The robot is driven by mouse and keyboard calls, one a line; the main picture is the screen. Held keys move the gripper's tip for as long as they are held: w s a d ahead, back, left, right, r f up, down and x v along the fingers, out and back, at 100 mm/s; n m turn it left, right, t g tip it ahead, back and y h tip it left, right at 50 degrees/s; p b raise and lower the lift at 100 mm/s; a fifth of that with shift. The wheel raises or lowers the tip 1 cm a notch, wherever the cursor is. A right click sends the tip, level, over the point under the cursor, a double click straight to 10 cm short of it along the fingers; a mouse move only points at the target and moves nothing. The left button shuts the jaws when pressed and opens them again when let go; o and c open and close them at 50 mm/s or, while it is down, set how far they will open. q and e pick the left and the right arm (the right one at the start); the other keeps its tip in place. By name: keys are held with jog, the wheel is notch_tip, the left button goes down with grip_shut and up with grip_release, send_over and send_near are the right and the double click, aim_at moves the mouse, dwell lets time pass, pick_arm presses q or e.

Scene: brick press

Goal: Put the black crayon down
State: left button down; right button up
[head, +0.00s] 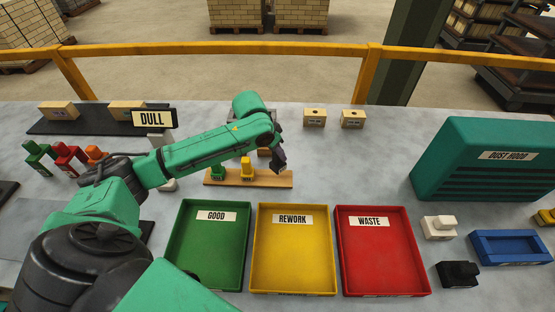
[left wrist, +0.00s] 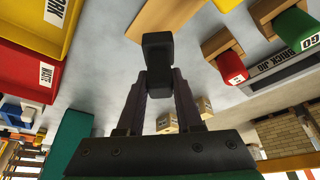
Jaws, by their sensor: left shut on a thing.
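My left gripper (head: 279,160) reaches over the table from the left, above the right end of a wooden rack (head: 270,180). In the left wrist view the gripper (left wrist: 158,85) is shut on a black crayon (left wrist: 158,47), a dark blocky piece between the fingertips. In the head view the held crayon is hard to tell from the dark fingers, and I cannot tell whether it touches the rack. A green piece (head: 218,171) and a yellow piece (head: 246,168) stand in the rack left of the gripper. My right gripper is not in view.
Green (head: 209,245), yellow (head: 293,250) and red (head: 382,250) trays lie in front of the rack. A green dust hood (head: 487,160), a white piece (head: 439,228), a black piece (head: 458,274) and a blue tray (head: 511,247) are at the right. Bare table lies right of the rack.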

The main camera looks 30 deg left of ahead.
aim_at(275, 158)
pick_arm(q)
notch_tip(275, 158, down, 4)
jog(key=shift+s+d+f+p, duration=0.1)
jog(key=shift+s+d+p, duration=0.05)
jog(key=shift+p, duration=0.15)
jog(key=shift+f, duration=0.1)
jog(key=c, duration=0.6)
grip_release()
jog(key=shift+f, duration=0.1)
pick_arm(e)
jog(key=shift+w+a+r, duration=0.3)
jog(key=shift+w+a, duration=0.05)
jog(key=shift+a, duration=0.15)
pick_arm(q)
jog(key=shift+s+r, duration=0.1)
jog(key=shift+r, duration=0.5)
jog(key=b+v, duration=0.1)
jog(key=v, duration=1)
jog(key=shift+s, duration=0.1)
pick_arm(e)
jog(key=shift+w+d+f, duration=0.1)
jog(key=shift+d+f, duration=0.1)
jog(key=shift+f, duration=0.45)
